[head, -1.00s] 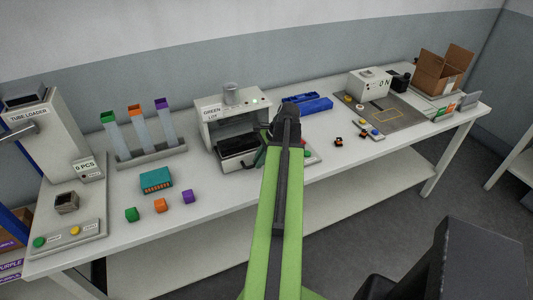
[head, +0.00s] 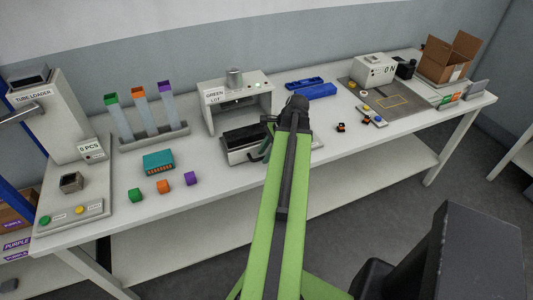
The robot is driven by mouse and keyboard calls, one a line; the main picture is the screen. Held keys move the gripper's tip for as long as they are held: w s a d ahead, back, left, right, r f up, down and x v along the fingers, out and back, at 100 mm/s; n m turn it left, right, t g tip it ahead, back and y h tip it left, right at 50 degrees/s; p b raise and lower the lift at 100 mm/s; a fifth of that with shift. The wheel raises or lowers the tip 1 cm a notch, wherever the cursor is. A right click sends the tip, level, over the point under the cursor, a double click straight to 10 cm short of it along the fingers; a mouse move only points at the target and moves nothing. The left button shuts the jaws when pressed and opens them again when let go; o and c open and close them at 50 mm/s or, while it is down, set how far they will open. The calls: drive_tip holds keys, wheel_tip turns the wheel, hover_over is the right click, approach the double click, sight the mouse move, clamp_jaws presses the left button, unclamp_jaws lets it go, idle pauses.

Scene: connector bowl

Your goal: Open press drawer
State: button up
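The press (head: 237,88) is the white machine with the "GREEN LOT" label at the middle of the table. Its drawer (head: 245,141), a dark-topped tray with a pale front, sticks out of the press opening towards me. My green arm reaches over the table to the right of the press, and its dark end covers part of the drawer's right side. My gripper (head: 267,143) is at the drawer's right front, mostly hidden by the arm. I cannot tell whether its fingers are open, shut or on the handle.
A teal block (head: 158,162) and green, orange and purple cubes (head: 163,187) lie left of the drawer. The tube rack (head: 152,134) and tube loader (head: 38,115) stand further left. Blue bins (head: 318,91) and a grey work mat (head: 392,103) are to the right.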

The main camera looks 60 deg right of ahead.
drive_tip(key=shift+d, duration=0.1)
drive_tip(key=p+v, duration=1.5)
drive_tip(key=v, duration=0.2)
drive_tip(key=shift+s+r+p, duration=0.15)
drive_tip(key=shift+r+p, duration=0.05)
drive_tip(key=shift+p, duration=0.15)
